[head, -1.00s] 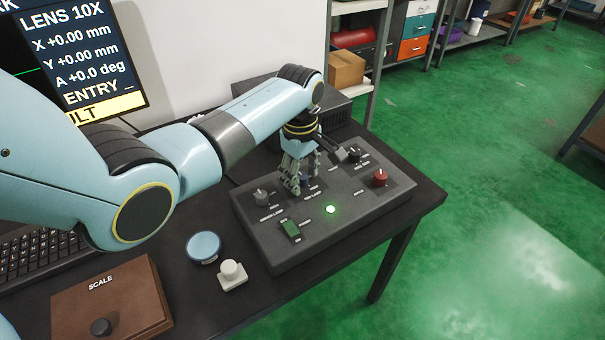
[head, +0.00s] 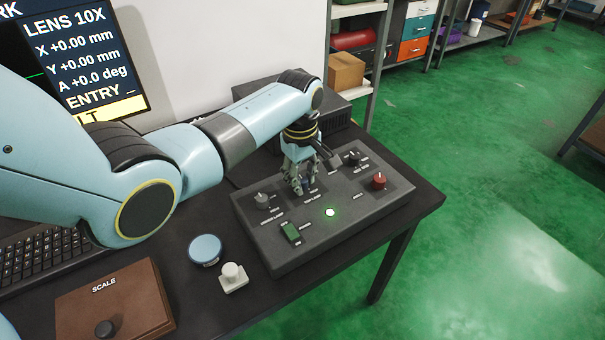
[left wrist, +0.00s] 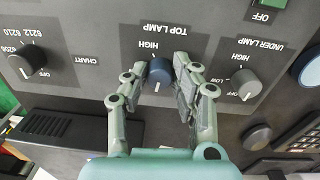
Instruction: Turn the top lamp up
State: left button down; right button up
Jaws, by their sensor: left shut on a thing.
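The top lamp knob (left wrist: 159,70) is a blue dial on the grey control panel (left wrist: 85,25), under the upside-down label TOP LAMP. Its white pointer line faces the bottom of the left wrist view, away from the word HIGH. My left gripper (left wrist: 160,75) is shut on this knob, with one finger on each side of it. In the head view my left gripper (head: 302,188) reaches down to the panel (head: 285,248), and its fingers mostly hide the knob. My right gripper is not in view.
The under lamp knob (left wrist: 244,83) and the chart knob (left wrist: 27,62) flank the gripper.

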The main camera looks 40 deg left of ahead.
aim_at(301, 178)
pick_arm(q)
jog(key=m+p, duration=0.2)
jog(key=m, duration=0.2)
jog(key=shift+r+p, duration=0.15)
jog(key=shift+p, duration=0.25)
jog(key=m+p, duration=0.1)
jog(key=m, duration=0.4)
jog(key=shift+a+p, duration=0.1)
jog(key=shift+p, duration=0.2)
jog(key=m+p, duration=0.1)
jog(key=m, duration=0.9)
jog(key=shift+m+g, duration=0.3)
jog(key=c, duration=1.1)
grip_release()
jog(key=shift+o, duration=0.2)
notch_tip(301, 178, up, 12)
jog(key=shift+w+a, duration=0.15)
jog(key=shift+a, duration=0.1)
